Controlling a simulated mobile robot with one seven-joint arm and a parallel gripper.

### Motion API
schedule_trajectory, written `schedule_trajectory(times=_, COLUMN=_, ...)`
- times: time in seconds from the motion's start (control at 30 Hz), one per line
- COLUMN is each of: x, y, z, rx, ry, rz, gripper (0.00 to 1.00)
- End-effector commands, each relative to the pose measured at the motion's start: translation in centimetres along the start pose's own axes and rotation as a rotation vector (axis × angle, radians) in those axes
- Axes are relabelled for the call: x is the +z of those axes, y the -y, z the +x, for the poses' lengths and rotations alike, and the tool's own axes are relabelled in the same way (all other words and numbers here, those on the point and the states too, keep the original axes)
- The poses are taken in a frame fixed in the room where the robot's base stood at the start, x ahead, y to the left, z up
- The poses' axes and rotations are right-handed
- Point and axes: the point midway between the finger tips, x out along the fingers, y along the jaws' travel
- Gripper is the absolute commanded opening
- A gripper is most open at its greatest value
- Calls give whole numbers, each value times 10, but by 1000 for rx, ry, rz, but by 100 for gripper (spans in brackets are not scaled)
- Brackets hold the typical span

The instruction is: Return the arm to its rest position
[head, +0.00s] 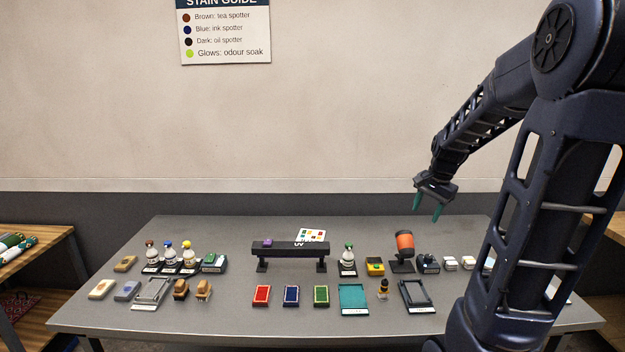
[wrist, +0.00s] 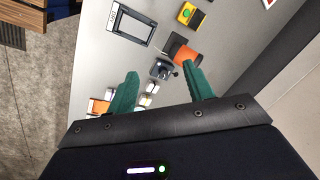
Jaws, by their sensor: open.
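My gripper (head: 426,206) hangs in the air above the back right part of the grey table (head: 215,320). Its two green fingers point down and stand apart with nothing between them. In the wrist view the open fingers (wrist: 163,92) show over the table, with small items on the tabletop below them. My arm reaches in from the right and is bent at the elbow. It covers part of the table's right side in the head view.
Below my gripper stand an orange cylinder on a dark stand (head: 404,243) and a dark frame (head: 417,296). A black UV bar (head: 290,247) stands mid-table. A stain guide sign (head: 226,32) hangs on the wall. The air around the gripper is clear.

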Motion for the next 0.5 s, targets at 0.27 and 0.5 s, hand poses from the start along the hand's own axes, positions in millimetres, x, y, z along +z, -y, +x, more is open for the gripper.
schedule_trajectory(times=0.27, x=57, y=-21, z=-41, rx=-39, ry=-55, rz=-274, gripper=52)
schedule_trajectory(times=0.5, x=104, y=-44, z=-64, rx=-45, ry=-120, rz=-508, gripper=52)
